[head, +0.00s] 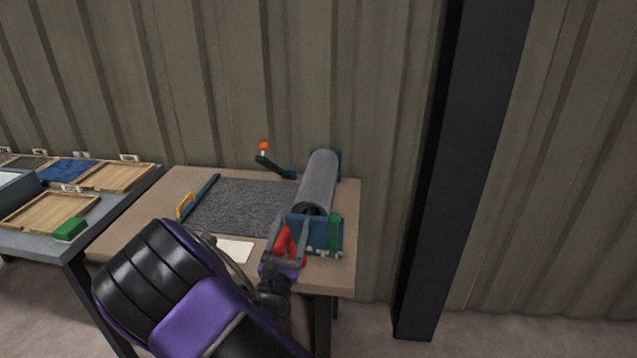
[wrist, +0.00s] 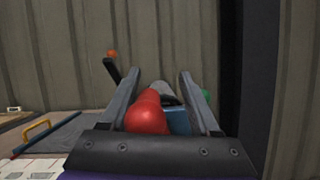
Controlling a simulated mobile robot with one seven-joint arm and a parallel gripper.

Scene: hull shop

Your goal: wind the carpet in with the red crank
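The red crank (head: 284,243) is at the near end of the blue roller stand (head: 322,236). My gripper (head: 292,218) is at the crank with its fingers apart. In the wrist view the rounded red crank handle (wrist: 147,113) lies between the fingers, nearer the left one, with a gap to the right one. The dark grey carpet (head: 245,205) lies flat on the table, running from a blue bar (head: 203,197) at left to the grey roll (head: 320,178). The crank's lower part is partly hidden by my gripper.
An orange-tipped black lever (head: 263,147) stands behind the carpet, and a green handle (head: 336,232) beside the crank. A yellow handle (head: 185,206) and white paper (head: 235,249) are on the table (head: 140,215). A dark post (head: 455,170) rises at right.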

